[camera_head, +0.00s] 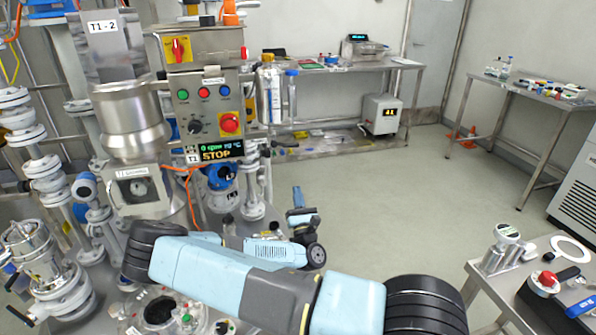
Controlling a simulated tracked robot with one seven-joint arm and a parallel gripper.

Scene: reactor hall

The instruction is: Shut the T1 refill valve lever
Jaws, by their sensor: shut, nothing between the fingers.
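I cannot pick out the T1 refill valve lever with certainty. A steel column marked "T1 - 2" (102,40) stands at the left, with a cylindrical vessel (132,118) on it. White flanged pipework (40,165) stands left of it, and a steel flanged valve body (38,255) is at the lower left. My light blue arm crosses the lower middle and hides part of the equipment behind it. My gripper (298,200) shows small beyond the wrist, right of the column, over open floor. It is shut and empty, apart from the pipework.
A control box (210,105) with coloured buttons and a display (221,150) reading "STOP" stands right of the column. At the lower right, a bench (500,290) holds a red knob (547,280) and a blue handle (581,306). The floor between the benches is clear.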

